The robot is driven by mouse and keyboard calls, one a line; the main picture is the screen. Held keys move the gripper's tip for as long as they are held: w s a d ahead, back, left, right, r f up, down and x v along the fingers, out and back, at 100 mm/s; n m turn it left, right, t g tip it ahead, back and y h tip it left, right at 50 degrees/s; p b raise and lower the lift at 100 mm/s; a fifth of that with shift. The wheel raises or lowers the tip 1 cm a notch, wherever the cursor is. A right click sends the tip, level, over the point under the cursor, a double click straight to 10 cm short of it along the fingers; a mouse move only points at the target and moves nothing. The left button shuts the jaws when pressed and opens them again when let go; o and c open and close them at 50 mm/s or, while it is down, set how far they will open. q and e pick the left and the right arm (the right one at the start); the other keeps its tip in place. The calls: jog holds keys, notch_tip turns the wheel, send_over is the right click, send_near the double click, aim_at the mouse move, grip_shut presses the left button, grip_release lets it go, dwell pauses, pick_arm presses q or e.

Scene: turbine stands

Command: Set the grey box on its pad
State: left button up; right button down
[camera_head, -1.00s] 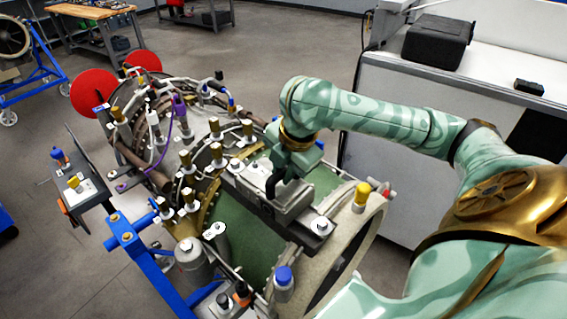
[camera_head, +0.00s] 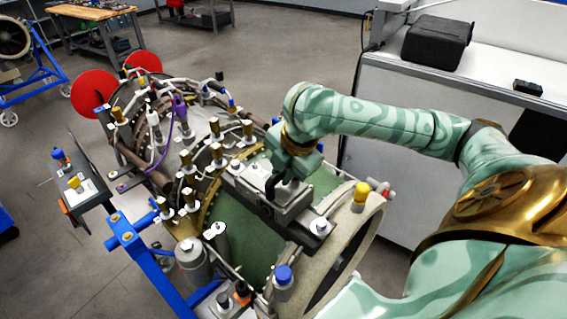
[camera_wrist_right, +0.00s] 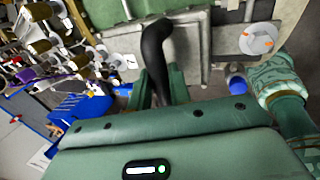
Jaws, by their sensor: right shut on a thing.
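The grey box (camera_head: 294,207) is on or just over the long dark grey plate (camera_head: 316,236) on the green turbine casing. I cannot tell whether its underside touches, or make out its pad apart from the plate. My right gripper (camera_head: 280,184) comes down from above and is shut on the box's black handle. In the right wrist view, the gripper (camera_wrist_right: 160,88) closes around the lower end of the curved black handle (camera_wrist_right: 155,45), and the box's grey face (camera_wrist_right: 192,58) lies behind it. My left gripper is not in view.
A white-washered bolt (camera_head: 320,226) stands close to the box's near end. Several brass-topped fittings (camera_head: 187,160) and a purple cable (camera_head: 168,140) crowd the turbine at left. A blue-capped fitting (camera_head: 283,276) stands at the front. A white cabinet (camera_head: 395,130) stands behind my right arm.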

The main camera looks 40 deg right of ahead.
jog(key=shift+s+a+f, duration=0.1)
jog(key=shift+s+f, duration=0.2)
jog(key=shift+f, duration=0.2)
jog(key=c, duration=1.2)
grip_release()
jog(key=shift+w, duration=0.3)
jog(key=shift+o, duration=0.7)
jog(key=shift+s, duration=0.1)
jog(key=shift+r, duration=0.1)
